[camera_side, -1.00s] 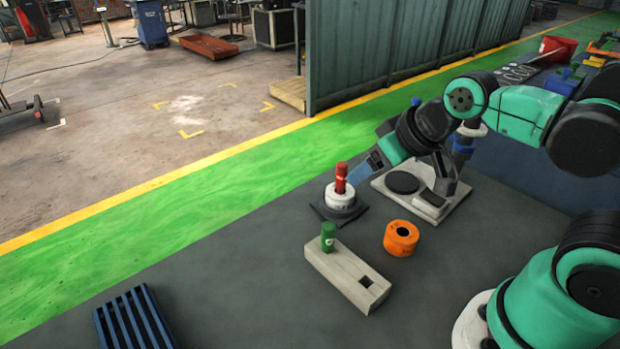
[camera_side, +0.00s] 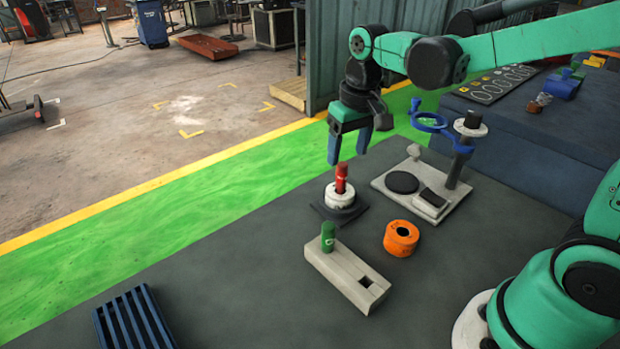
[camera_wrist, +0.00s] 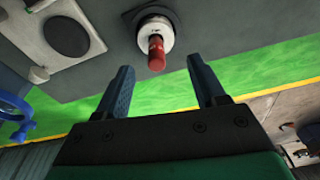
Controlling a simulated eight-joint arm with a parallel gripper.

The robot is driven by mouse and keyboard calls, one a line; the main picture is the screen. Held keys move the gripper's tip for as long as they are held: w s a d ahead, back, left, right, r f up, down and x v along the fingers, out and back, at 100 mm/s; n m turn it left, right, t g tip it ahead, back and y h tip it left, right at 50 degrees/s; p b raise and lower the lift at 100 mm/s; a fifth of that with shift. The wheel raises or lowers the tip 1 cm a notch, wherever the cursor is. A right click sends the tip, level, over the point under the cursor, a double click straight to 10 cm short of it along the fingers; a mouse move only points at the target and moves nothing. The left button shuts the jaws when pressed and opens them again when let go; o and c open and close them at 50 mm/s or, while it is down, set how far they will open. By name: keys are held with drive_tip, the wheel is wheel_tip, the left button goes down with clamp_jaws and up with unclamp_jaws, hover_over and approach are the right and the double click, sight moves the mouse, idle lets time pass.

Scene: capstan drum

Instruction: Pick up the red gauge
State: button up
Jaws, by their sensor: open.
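The red gauge (camera_side: 341,177) stands upright in a white round drum (camera_side: 339,196) on a dark square base (camera_side: 326,212). In the wrist view the red gauge (camera_wrist: 156,52) shows ahead of the fingers, near the top centre. My gripper (camera_side: 347,158) is open and empty, its fingers pointing down, above the red gauge and apart from it. In the wrist view the two blue fingers of my gripper (camera_wrist: 160,80) are spread wide with nothing between them.
A pale block (camera_side: 345,275) with a green gauge (camera_side: 328,237) and a square hole stands in front. An orange ring (camera_side: 401,238) lies to its right. A pale stand (camera_side: 440,203) with a blue ring (camera_side: 430,122) stands behind right. A blue slatted rack (camera_side: 135,320) lies front left.

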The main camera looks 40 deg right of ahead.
sight(341, 187)
drive_tip(key=shift+w+d+f+g, duration=0.35)
drive_tip(key=shift+w+f+g, duration=0.15)
drive_tip(key=shift+w+f, duration=0.3)
drive_tip(key=shift+w+d+f, duration=0.1)
drive_tip(key=shift+f, duration=2.95)
clamp_jaws()
